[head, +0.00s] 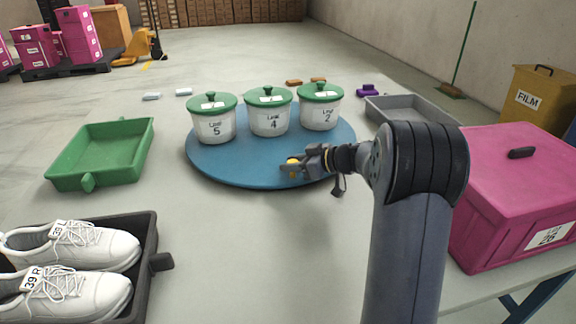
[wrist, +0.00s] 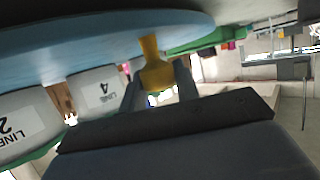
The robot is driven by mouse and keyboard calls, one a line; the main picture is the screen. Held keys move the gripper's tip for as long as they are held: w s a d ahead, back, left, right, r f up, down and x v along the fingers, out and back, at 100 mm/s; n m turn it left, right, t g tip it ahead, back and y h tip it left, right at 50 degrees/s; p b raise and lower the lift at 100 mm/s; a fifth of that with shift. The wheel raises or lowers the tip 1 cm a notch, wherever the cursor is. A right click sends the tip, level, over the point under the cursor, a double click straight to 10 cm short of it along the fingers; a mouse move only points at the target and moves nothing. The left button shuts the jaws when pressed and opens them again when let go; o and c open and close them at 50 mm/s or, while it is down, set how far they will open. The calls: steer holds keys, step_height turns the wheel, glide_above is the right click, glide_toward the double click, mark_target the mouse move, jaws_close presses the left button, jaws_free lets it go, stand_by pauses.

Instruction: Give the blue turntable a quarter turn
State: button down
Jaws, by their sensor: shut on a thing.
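The blue turntable (head: 240,165) lies on the table in the middle of the head view. In the wrist view, its blue disc (wrist: 90,38) fills the upper left. Three white pots with green lids stand on its far half, labelled 5 (head: 213,122), 4 (head: 268,115) and 2 (head: 320,110). A yellow knob (head: 293,161) stands at its near edge. My gripper (head: 297,167) reaches in from the right and is shut on the yellow knob, which shows between the fingers in the wrist view (wrist: 155,70). The gripper hides part of the near right rim.
A green tray (head: 62,172) stands at the left, with a dark tray of white shoes (head: 160,262) in front. At the right are a grey tray (head: 432,112) and a pink box (head: 500,200). The table before the turntable is clear.

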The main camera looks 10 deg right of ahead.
steer(key=shift+w+d+r+n+g+y, duration=0.15)
steer(key=shift+d+n+g+y, duration=0.15)
steer(key=shift+d, duration=0.6)
steer(key=shift+w+d+f+n+g+y, duration=0.2)
steer(key=shift+d+n+g, duration=0.25)
steer(key=shift+d, duration=0.45)
steer(key=shift+w+d+r+n+g+y, duration=0.1)
steer(key=shift+d+r+n+g+y, duration=0.2)
steer(key=shift+d, duration=0.6)
steer(key=shift+f, duration=0.1)
steer(key=c, duration=1.1)
jaws_free()
steer(key=shift+f, duration=0.1)
steer(key=shift+o, duration=0.2)
step_height(320, 180, up, 10)
steer(key=p, duration=0.3)
